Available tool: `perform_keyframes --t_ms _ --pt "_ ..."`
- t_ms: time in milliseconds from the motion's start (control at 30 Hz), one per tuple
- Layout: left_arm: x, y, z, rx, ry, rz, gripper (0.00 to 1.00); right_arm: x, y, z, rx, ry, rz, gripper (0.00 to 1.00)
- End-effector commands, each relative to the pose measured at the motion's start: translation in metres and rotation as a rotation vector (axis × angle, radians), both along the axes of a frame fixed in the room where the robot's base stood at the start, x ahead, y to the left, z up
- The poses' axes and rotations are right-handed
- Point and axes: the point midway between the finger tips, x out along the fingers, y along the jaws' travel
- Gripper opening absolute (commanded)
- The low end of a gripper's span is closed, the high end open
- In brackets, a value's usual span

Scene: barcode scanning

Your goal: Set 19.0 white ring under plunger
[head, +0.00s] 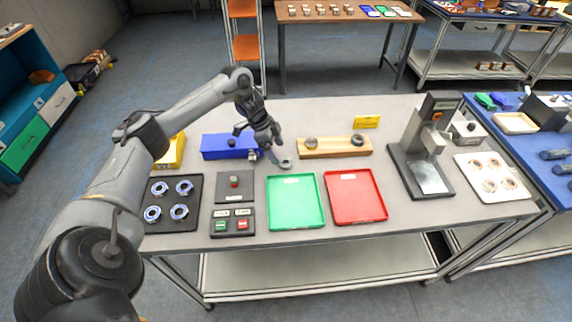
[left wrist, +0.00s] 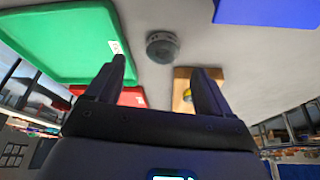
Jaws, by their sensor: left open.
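My left gripper (head: 270,145) is open and empty above the table, behind the green tray; it also shows in the left wrist view (left wrist: 160,68). A small grey round piece (head: 286,163) lies on the table just below it. In the left wrist view the piece (left wrist: 162,47) sits ahead of the spread fingertips, apart from them. A dark stand (head: 434,115) with an overhanging head and a pale plate (head: 432,178) stands at the right; I cannot make out its plunger clearly. Pale rings sit on a black tray (head: 173,222) and a white board (head: 497,195). No 19.0 marking is readable.
The green tray (head: 296,202) and red tray (head: 355,196) look empty. A wooden block (head: 335,149) with dark round pieces lies behind them. A blue box (head: 222,148) is left of the gripper. A button panel (head: 232,222) stands at the front left.

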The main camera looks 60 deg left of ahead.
Motion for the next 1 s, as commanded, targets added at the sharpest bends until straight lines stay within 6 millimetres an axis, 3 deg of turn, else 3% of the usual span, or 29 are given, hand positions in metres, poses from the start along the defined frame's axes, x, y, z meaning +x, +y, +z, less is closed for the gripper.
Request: perform_keyframes --t_ms 533,867,1000 --pt "0.017 -0.009 -0.051 0.0 0.0 0.001 0.82 -0.001 0.002 -0.005 0.007 0.002 -0.004 0.43" --pt "0.019 -0.01 -0.056 0.002 -0.001 0.0 0.82 -0.001 0.001 -0.006 0.003 0.002 0.0 0.43" --pt "0.019 -0.01 -0.055 0.002 -0.001 0.0 0.63 -0.001 0.0 -0.006 -0.002 0.002 0.002 0.43"
